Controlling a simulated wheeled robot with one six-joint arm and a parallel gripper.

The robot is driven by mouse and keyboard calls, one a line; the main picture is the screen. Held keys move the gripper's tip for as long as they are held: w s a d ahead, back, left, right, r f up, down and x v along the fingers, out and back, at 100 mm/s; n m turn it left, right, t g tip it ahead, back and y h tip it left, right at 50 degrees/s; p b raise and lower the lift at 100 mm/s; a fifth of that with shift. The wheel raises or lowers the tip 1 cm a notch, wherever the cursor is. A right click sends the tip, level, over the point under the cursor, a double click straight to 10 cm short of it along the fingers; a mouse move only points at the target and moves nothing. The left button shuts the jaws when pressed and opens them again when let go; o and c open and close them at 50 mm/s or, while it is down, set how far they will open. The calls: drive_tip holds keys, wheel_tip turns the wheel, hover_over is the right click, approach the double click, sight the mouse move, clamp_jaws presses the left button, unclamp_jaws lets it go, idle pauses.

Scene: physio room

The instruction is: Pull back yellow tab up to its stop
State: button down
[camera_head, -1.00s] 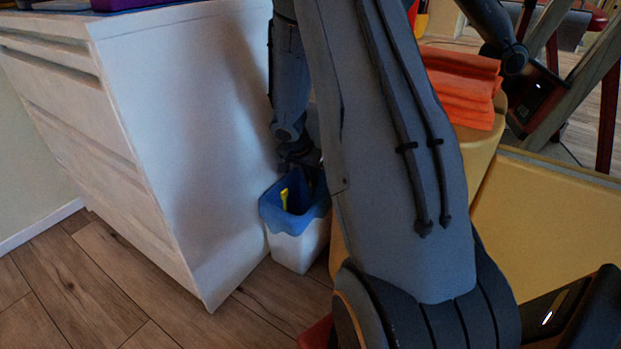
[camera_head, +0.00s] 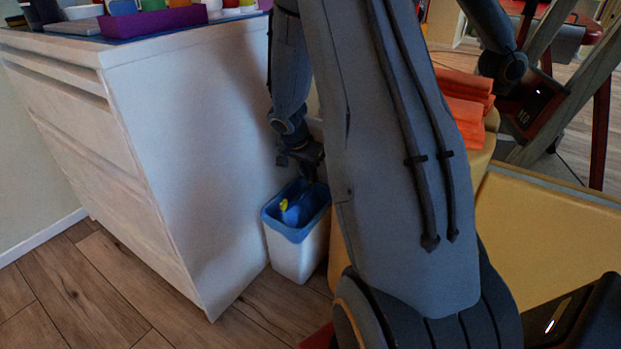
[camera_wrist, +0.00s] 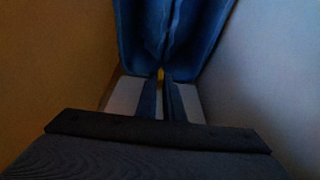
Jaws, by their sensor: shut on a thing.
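A white bin (camera_head: 294,259) with a blue liner (camera_head: 291,236) stands on the floor beside the white cabinet. A yellow tab (camera_head: 284,204) shows inside the bin's mouth, against bunched blue material. My gripper (camera_head: 312,181) points down over the bin, its fingertips partly hidden behind my arm. In the wrist view, the two fingers (camera_wrist: 161,84) are close together, with a small yellow bit of the tab (camera_wrist: 161,73) at their tips. The gripper is shut on the tab. Blue folds (camera_wrist: 172,35) of the liner lie just beyond the fingertips. Most of the tab is hidden.
The white cabinet (camera_head: 200,160) stands close on the left, with a purple box (camera_head: 150,22) on top. A yellow padded surface (camera_head: 545,240) and folded orange towels (camera_head: 465,100) are at the right. Wooden floor (camera_head: 100,290) is free at the front left.

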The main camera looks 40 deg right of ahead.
drive_tip(key=c, duration=1.9)
unclamp_jaws()
drive_tip(key=shift+o, duration=0.2)
drive_tip(key=p+v, duration=0.3)
drive_tip(key=v, duration=0.4)
drive_tip(key=shift+a+r, duration=0.15)
drive_tip(key=shift+r, duration=0.2)
